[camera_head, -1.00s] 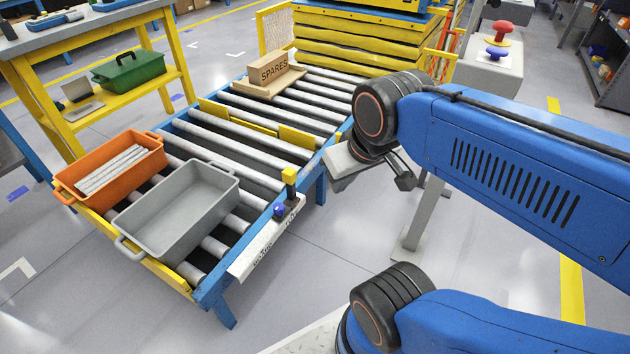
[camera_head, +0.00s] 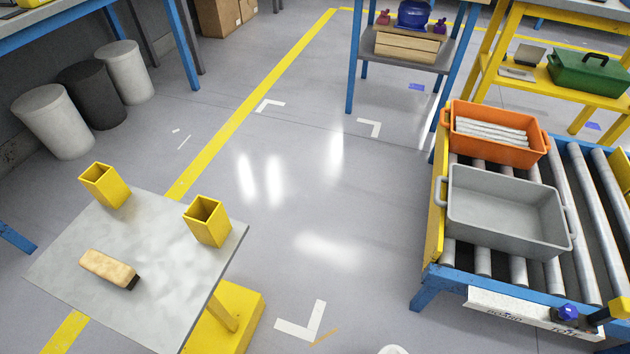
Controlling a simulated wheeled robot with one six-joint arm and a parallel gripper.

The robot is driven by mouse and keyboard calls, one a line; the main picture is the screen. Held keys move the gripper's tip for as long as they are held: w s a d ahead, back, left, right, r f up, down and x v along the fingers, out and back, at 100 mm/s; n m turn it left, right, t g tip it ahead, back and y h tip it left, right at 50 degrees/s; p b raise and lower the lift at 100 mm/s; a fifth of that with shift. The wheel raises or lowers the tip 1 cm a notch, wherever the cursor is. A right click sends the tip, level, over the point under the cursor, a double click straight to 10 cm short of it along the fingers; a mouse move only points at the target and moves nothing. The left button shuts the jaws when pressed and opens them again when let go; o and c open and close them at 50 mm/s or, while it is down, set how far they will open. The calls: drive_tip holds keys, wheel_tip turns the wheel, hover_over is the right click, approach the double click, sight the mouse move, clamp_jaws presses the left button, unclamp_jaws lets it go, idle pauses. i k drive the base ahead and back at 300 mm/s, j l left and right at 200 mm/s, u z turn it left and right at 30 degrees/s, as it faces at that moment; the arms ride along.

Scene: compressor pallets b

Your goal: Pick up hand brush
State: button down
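A hand brush (camera_head: 110,268) with a tan, wood-like block and a dark end or edge at its right lies on a grey tabletop (camera_head: 62,240) at the lower left of the head view. It lies slantwise near the table's front left part, with clear surface around it. My gripper and arm are not in this view, so I cannot see the gripper's state or its distance from the brush.
Two open yellow square holders (camera_head: 207,222) (camera_head: 103,186) stand at the table's back edge. A yellow base (camera_head: 238,318) shows below. At right, a roller conveyor (camera_head: 425,290) carries a grey tote (camera_head: 505,245) and an orange tote (camera_head: 530,153). The floor between is clear.

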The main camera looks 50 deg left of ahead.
sight(122, 274)
drive_tip(key=u, duration=3.05)
drive_tip(key=k+j+u, duration=0.15)
drive_tip(key=j, duration=0.2)
drive_tip(key=k+j+u, duration=0.15)
drive_tip(key=j, duration=0.15)
